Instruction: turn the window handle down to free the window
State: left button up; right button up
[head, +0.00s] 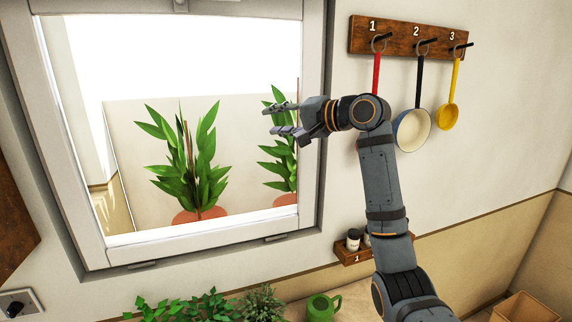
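The window (316,100) has a light grey frame and fills the left half of the head view. A small grey fitting (180,5) sits on the top bar of the frame, cut off by the picture's upper edge; it may be the window handle, but I cannot tell its position. My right gripper (279,119) is in front of the right part of the glass, below and right of that fitting. Its fingers point left, apart, with nothing between them. My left gripper is out of view.
A wooden hook rack (400,36) with pans, including a yellow one (448,115), hangs right of the window. Below are a small wooden shelf with jars (353,238), a green watering can (321,308) and leafy plants (190,304). Potted plants stand beyond the glass.

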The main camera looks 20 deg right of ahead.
jog(key=shift+g+h, duration=0.4)
jog(key=shift+h, duration=0.5)
jog(key=f, duration=0.7)
jog(key=w+f, duration=0.1)
jog(key=f, duration=0.2)
jog(key=shift+d+f, duration=0.2)
jog(key=shift+d, duration=0.15)
jog(key=shift+d+f, duration=0.15)
jog(key=shift+f, duration=0.25)
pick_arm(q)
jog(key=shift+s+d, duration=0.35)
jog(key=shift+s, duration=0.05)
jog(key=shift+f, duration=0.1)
